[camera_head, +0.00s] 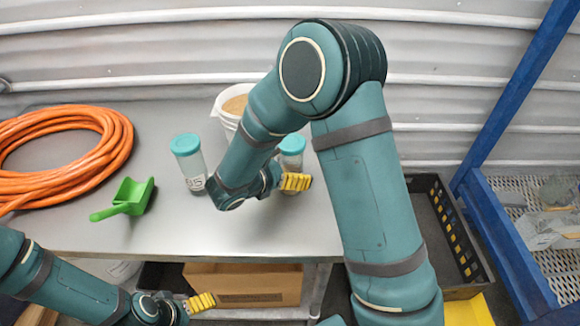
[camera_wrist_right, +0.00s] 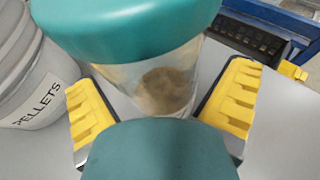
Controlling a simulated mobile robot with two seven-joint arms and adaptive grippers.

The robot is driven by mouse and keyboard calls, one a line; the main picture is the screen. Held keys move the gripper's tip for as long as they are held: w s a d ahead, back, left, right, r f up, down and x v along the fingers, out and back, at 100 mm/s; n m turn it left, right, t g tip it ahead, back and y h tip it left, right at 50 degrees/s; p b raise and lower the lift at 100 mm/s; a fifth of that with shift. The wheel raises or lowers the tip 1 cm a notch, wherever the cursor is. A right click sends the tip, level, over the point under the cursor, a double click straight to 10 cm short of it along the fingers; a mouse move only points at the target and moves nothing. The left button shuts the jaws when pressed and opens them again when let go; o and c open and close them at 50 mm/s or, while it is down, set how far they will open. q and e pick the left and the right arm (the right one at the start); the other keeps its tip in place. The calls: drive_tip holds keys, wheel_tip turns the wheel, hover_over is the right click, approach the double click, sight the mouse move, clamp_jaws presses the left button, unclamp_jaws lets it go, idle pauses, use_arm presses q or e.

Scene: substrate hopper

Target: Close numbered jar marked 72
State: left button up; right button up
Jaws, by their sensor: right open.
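A clear jar with a teal lid (camera_head: 291,146) stands on the grey table, partly hidden behind my right gripper. In the right wrist view the same jar (camera_wrist_right: 160,88) holds some brown matter, and its lid sits on top; I cannot tell how tight. No number shows on it. My right gripper (camera_head: 296,182) is open, with its yellow fingers either side of the jar in the wrist view (camera_wrist_right: 163,105). A second teal-lidded jar (camera_head: 188,160), with a number that looks like 85 or 95, stands to the left. My left gripper (camera_head: 202,302) is low, in front of the table.
A white bucket (camera_head: 218,112) of tan pellets, labelled PELLETS in the wrist view (camera_wrist_right: 40,85), stands behind the jars. An orange hose coil (camera_head: 62,190) and a green scoop (camera_head: 127,198) lie at left. A black crate (camera_head: 440,230) and blue rack (camera_head: 510,240) are at right. The table's front middle is clear.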

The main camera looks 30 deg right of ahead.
drive_tip(key=shift+r, duration=0.2)
drive_tip(key=shift+a+r, duration=0.1)
drive_tip(key=shift+a, duration=0.2)
drive_tip(key=p+v, duration=0.1)
drive_tip(key=v, duration=1)
drive_tip(key=shift+s, duration=0.2)
drive_tip(key=shift+a, duration=0.1)
